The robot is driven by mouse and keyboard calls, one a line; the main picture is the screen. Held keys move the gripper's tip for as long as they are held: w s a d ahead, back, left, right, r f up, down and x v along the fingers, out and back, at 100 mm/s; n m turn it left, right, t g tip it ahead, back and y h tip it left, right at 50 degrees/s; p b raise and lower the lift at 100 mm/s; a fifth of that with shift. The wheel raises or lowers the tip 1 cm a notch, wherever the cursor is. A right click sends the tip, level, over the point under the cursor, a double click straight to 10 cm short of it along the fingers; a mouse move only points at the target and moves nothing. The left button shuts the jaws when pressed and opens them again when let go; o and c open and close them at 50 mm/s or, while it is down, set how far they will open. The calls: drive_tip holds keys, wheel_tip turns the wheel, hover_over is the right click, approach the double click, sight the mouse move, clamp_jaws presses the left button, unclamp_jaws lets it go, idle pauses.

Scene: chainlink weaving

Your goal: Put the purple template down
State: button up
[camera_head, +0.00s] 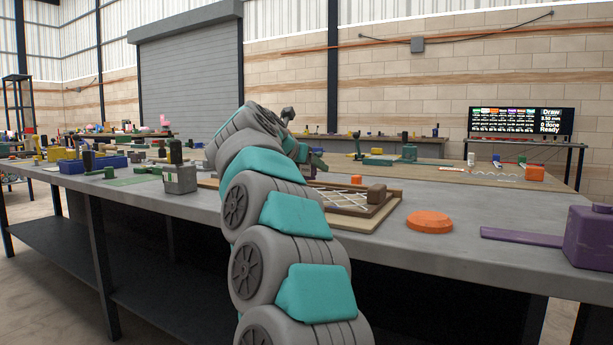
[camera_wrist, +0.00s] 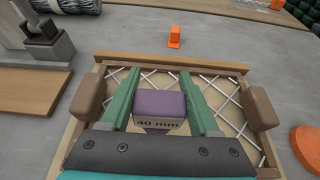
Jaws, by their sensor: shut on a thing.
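The purple template (camera_wrist: 158,103) is a small block marked "40 mm" in the wrist view. My gripper (camera_wrist: 160,78) has its two green fingers shut on the template's sides. The template is over a brown wooden frame (camera_wrist: 172,60) strung with white wire mesh. I cannot tell whether it touches the mesh. In the head view my arm hides the template and most of my gripper, and the frame (camera_head: 378,210) shows to the right of the arm.
An orange disc (camera_head: 429,221) lies right of the frame. A purple block with a flat strip (camera_head: 522,237) is at the right edge. A small orange piece (camera_wrist: 174,37) stands beyond the frame. Bare grey table (camera_head: 455,200) lies between them.

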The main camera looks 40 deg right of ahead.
sight(324, 190)
drive_tip(key=shift+w+d+f+p, duration=0.1)
drive_tip(key=shift+w+d+p, duration=0.2)
drive_tip(key=shift+w, duration=0.45)
drive_tip(key=shift+w+d+f+p, duration=0.1)
drive_tip(key=shift+w+d+p, duration=0.1)
drive_tip(key=shift+w+d, duration=0.4)
drive_tip(key=shift+w+d+p, duration=0.2)
drive_tip(key=shift+w+p, duration=0.05)
drive_tip(key=shift+w, duration=0.6)
drive_tip(key=shift+w+f, duration=0.1)
drive_tip(key=shift+f, duration=0.1)
drive_tip(key=shift+f+b, duration=0.7)
drive_tip(key=shift+f, duration=0.9)
drive_tip(key=shift+f, duration=0.2)
drive_tip(key=o, duration=1.4)
